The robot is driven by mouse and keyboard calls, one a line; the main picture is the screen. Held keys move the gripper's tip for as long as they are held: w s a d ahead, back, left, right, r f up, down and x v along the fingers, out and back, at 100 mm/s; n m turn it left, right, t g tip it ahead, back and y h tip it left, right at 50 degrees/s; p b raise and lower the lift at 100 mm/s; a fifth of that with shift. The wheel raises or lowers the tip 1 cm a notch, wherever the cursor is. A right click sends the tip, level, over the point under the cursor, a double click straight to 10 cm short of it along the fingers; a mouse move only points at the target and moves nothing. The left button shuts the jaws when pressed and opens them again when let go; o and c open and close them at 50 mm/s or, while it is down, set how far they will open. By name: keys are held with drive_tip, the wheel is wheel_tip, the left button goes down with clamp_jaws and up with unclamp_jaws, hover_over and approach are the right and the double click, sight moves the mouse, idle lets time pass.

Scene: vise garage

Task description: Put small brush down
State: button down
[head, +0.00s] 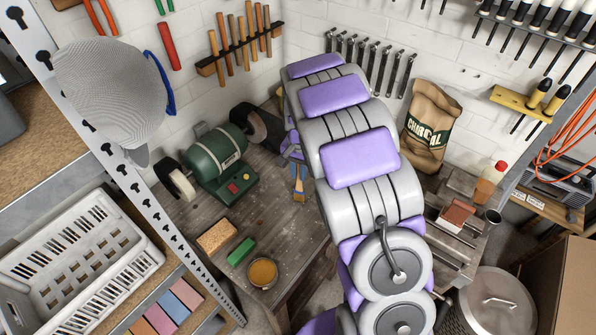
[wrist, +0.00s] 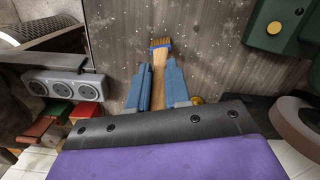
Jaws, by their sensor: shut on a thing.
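The small brush has a wooden handle, a blue band and tan bristles. In the wrist view its handle (wrist: 158,80) is between the two blue fingers of my gripper (wrist: 157,72), which is shut on it. The bristle end points away from my gripper, towards the wooden workbench (wrist: 215,55). In the head view the brush (head: 299,186) hangs roughly upright below my gripper (head: 294,155), over the workbench (head: 285,230). I cannot tell whether the bristles touch the wood.
A green bench grinder (head: 215,160) stands left of my gripper. A sponge (head: 217,236), a green block (head: 241,251) and a round tin (head: 262,273) lie nearer the front. A charcoal bag (head: 430,120) is at the right. Bare bench lies between the grinder and brush.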

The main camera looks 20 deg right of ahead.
drive_tip(key=c, duration=1.1)
unclamp_jaws()
drive_tip(key=a, duration=0.3)
drive_tip(key=shift+a, duration=0.35)
drive_tip(key=d, duration=0.1)
drive_tip(key=d+r, duration=0.1)
drive_tip(key=d, duration=0.1)
drive_tip(key=shift+w+d+r, duration=0.1)
drive_tip(key=shift+r, duration=0.25)
wheel_tip(320, 180, up, 10)
drive_tip(key=shift+w+r+p, duration=0.15)
drive_tip(key=shift+r+p, duration=0.05)
drive_tip(key=shift+p, duration=0.75)
drive_tip(key=s+a+r+n, duration=0.1)
drive_tip(key=s+r+n, duration=0.15)
drive_tip(key=s, duration=0.65)
drive_tip(key=s+a+r+n, duration=0.1)
drive_tip(key=s+r, duration=0.3)
drive_tip(key=s, duration=0.5)
drive_tip(key=s+n, duration=0.1)
drive_tip(key=s, duration=0.5)
drive_tip(key=s+a+f+n, duration=0.1)
drive_tip(key=s, duration=0.6)
drive_tip(key=s+a+f+n+g+b, duration=0.1)
drive_tip(key=s+n, duration=0.1)
drive_tip(key=s, duration=0.5)
drive_tip(key=shift+s+f+h, duration=0.1)
drive_tip(key=shift+f+h, duration=0.15)
drive_tip(key=shift+h, duration=0.05)
